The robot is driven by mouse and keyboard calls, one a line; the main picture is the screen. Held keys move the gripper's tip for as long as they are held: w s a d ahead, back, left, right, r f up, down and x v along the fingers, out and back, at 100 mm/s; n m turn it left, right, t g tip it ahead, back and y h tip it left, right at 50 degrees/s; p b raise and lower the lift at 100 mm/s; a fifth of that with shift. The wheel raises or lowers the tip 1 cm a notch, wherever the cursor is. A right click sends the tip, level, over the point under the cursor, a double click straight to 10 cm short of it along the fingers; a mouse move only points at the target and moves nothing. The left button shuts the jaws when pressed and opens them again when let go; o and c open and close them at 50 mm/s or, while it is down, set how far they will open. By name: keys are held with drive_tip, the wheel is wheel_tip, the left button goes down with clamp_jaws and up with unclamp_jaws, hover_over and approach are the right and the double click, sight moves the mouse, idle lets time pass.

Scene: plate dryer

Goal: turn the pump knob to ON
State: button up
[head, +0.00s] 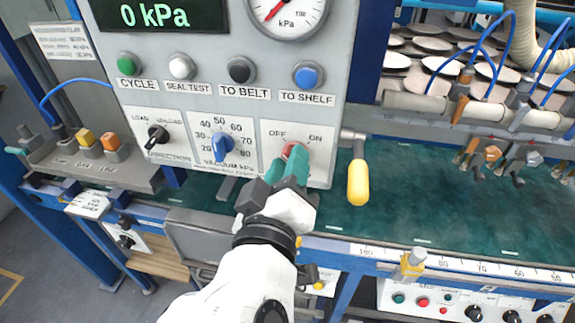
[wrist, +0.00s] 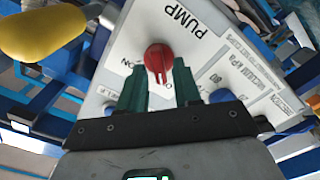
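The red pump knob (head: 293,150) sits on the grey panel between the printed labels OFF on its left and ON on its right. The gripper partly covers it in the head view. In the wrist view the knob (wrist: 158,57) shows whole, its raised bar reaching down between the fingers. My gripper (head: 290,165) has teal fingers and is at the knob, coming from below. In the wrist view my gripper (wrist: 160,72) is open, one finger on each side of the bar with a gap at both sides. I cannot tell which label the knob points to.
A yellow-handled lever (head: 358,182) stands close right of the knob. The blue vacuum knob (head: 219,147) is to the left, with the black direction knob (head: 156,136) farther left. Push buttons sit above. The display (head: 160,15) reads 0 kPa. A green belt (head: 430,205) runs below.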

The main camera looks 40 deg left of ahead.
clamp_jaws()
drive_tip(key=shift+f+m+b, duration=0.15)
drive_tip(key=shift+m+b, duration=0.15)
drive_tip(key=shift+b, duration=0.05)
drive_tip(key=m+b, duration=0.4)
drive_tip(key=m, duration=0.1)
drive_tip(key=m+b, duration=0.4)
drive_tip(key=m, duration=0.2)
drive_tip(key=m+b, duration=0.4)
drive_tip(key=m, duration=0.2)
drive_tip(key=shift+w+d, duration=0.2)
drive_tip(key=shift+d, duration=0.15)
drive_tip(key=shift+m, duration=0.3)
drive_tip(key=shift+o, duration=0.8)
unclamp_jaws()
